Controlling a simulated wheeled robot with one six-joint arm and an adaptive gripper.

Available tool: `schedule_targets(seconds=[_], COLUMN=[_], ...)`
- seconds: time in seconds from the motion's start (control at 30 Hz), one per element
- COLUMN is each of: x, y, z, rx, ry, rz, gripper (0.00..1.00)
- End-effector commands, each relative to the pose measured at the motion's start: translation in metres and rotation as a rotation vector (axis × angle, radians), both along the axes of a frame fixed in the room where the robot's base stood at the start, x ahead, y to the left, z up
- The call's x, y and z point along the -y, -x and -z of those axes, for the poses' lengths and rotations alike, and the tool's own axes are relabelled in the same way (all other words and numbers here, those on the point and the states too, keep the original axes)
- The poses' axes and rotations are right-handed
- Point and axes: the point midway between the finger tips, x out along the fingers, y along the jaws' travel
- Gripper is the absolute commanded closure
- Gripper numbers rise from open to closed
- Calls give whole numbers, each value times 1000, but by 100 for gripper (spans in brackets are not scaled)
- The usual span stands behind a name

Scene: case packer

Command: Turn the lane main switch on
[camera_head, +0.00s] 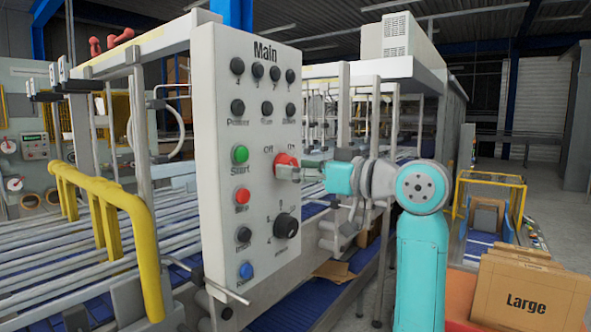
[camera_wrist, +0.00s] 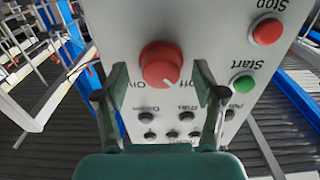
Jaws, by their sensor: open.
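The lane main switch is a round red knob (camera_head: 283,164) on the white "Main" control panel (camera_head: 223,105), below the words Off and On. In the wrist view the red knob (camera_wrist: 158,62) is seen upside down; a small pale mark on its edge appears nearer Off than On. My gripper (camera_head: 300,171) is at the panel face, right by the knob. In the wrist view my gripper (camera_wrist: 160,75) is open, with one finger on each side of the knob and visible gaps between. I cannot tell the exact depth of the fingertips.
Close by on the panel are a green Start button (camera_head: 240,154), a red button (camera_head: 242,197), a black rotary selector (camera_head: 286,226) and several black buttons. A yellow guard rail (camera_head: 130,215) stands left of the panel. A "Large" carton (camera_head: 527,295) is at lower right.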

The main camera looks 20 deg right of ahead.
Motion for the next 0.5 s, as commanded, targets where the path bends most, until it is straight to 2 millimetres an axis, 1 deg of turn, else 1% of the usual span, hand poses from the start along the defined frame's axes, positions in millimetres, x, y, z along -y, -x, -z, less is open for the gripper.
schedule_targets(seconds=[0.13, 0.4, 0.43, 0.47, 0.5], x=[-5, -5, -5, -5, -5], y=[-6, -7, -7, -7, -7], z=[0, 0, 0, 0, 0], rx=[1, 0, 0, 0, 0], ry=[1, 0, 0, 0, 0], rz=[-1, 0, 0, 0, 0], gripper=[30, 30, 35, 43, 53])
